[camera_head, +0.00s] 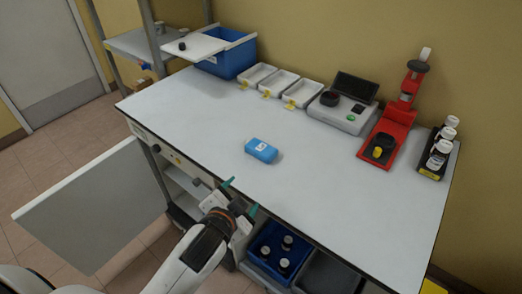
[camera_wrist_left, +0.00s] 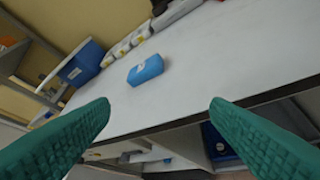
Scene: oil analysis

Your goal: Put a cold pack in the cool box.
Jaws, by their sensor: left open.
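A blue cold pack (camera_head: 261,150) with a white label lies on the middle of the white bench top. It also shows in the left wrist view (camera_wrist_left: 146,70), beyond the fingertips. The blue cool box (camera_head: 232,62) stands at the bench's far left corner, with a white lid (camera_head: 197,47) lying partly across its top to the left. The box also shows at the left of the left wrist view (camera_wrist_left: 80,66). My left gripper (camera_head: 240,196) is open and empty at the bench's front edge, nearer than the pack and apart from it. My right gripper is not in view.
Several white trays (camera_head: 257,75) with yellow tags stand along the back, beside a grey instrument (camera_head: 341,117). A red stand (camera_head: 387,142) and a rack of bottles (camera_head: 435,158) are at right. Below the front edge are an open door (camera_head: 95,215) and a blue crate (camera_head: 266,248) of bottles. The bench around the pack is clear.

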